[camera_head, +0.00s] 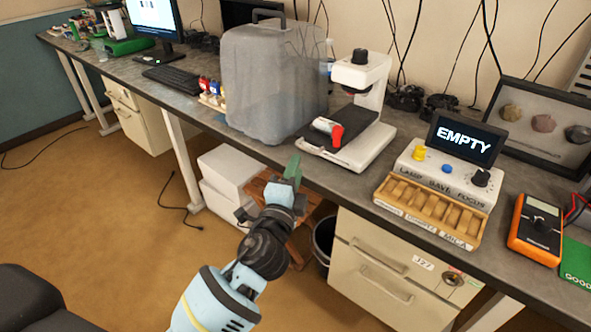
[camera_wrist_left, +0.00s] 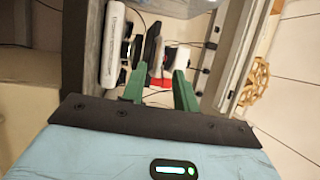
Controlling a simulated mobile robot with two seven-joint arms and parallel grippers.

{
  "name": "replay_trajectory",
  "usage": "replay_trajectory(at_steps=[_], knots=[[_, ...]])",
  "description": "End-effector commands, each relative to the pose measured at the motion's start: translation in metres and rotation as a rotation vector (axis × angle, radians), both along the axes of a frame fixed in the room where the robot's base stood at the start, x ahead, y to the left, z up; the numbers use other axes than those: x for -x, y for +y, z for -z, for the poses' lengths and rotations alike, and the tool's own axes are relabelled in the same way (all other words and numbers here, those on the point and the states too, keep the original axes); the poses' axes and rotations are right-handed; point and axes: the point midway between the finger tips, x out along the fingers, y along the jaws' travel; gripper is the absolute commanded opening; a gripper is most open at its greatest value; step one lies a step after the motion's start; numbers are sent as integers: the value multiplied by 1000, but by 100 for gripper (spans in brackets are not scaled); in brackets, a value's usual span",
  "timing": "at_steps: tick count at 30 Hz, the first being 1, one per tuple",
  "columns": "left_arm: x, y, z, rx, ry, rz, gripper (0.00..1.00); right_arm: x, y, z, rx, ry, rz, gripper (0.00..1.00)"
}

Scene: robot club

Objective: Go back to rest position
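My left gripper (camera_head: 292,172) has green fingers and a pale blue arm with a dark wrist. In the head view it is in front of the workbench's front edge, below the microscope-like device (camera_head: 352,140), and nothing shows in its grasp. In the left wrist view, the two green fingers of the left gripper (camera_wrist_left: 159,90) are apart with an open gap between them. My right gripper is in neither view.
The grey workbench (camera_head: 398,150) carries a translucent cover (camera_head: 265,80), a control box with an "EMPTY" screen (camera_head: 466,138), a wooden slotted tray (camera_head: 425,208) and an orange multimeter (camera_head: 537,228). Drawers (camera_head: 385,275) stand underneath. The brown floor (camera_head: 90,215) at left is mostly clear.

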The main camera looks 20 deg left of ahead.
Motion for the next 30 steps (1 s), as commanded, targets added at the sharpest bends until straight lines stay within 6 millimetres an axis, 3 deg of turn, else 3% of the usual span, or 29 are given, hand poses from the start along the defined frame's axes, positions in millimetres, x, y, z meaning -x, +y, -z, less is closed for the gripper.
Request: replay_trajectory(at_steps=[8, 11, 14, 21, 27, 30], knots=[[4, 1, 9, 22, 22, 6, 30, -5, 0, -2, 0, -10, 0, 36], [17, 2, 36, 91, 86, 22, 30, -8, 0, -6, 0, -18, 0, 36], [42, 5, 78, 218, 189, 42, 30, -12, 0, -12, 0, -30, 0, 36], [133, 11, 180, 595, 460, 41, 30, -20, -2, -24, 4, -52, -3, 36], [227, 16, 241, 916, 650, -32, 30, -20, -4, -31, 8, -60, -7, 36], [277, 19, 263, 1075, 727, -91, 30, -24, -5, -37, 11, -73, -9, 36]])
